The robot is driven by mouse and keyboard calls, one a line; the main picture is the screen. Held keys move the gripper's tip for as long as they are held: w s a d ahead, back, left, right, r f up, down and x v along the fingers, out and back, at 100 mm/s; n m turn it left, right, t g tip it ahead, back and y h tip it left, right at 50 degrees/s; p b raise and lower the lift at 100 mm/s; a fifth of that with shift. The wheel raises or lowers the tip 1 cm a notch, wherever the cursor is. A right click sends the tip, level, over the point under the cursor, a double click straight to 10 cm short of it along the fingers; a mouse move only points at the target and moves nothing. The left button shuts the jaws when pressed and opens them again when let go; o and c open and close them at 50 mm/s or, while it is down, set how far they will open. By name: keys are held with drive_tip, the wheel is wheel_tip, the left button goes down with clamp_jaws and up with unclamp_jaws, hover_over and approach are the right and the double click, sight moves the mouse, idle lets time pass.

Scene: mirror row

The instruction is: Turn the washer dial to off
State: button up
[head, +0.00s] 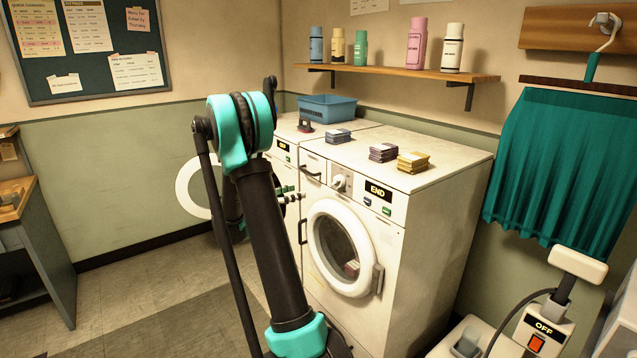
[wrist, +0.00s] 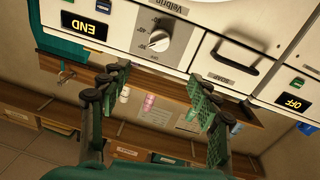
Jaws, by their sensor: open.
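The washer (head: 420,215) stands at centre right, its round door (head: 343,248) shut and its display (head: 378,192) reading END. Its pale round dial (head: 340,183) sits on the panel left of the display. My gripper (head: 291,196) is left of the dial in the head view, partly hidden by my arm. In the wrist view my gripper (wrist: 158,95) is open and empty, its green fingers apart, with the dial beyond them and not touched.
A second machine stands to the left with its round door (head: 192,188) open. Folded cloth stacks (head: 413,161) and a blue basket (head: 328,108) sit on top. A bottle shelf (head: 405,72) is above. Floor at left is clear.

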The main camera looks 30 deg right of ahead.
sight(338, 182)
drive_tip(key=d, duration=1.7)
drive_tip(key=shift+s, duration=0.15)
drive_tip(key=c, duration=1.2)
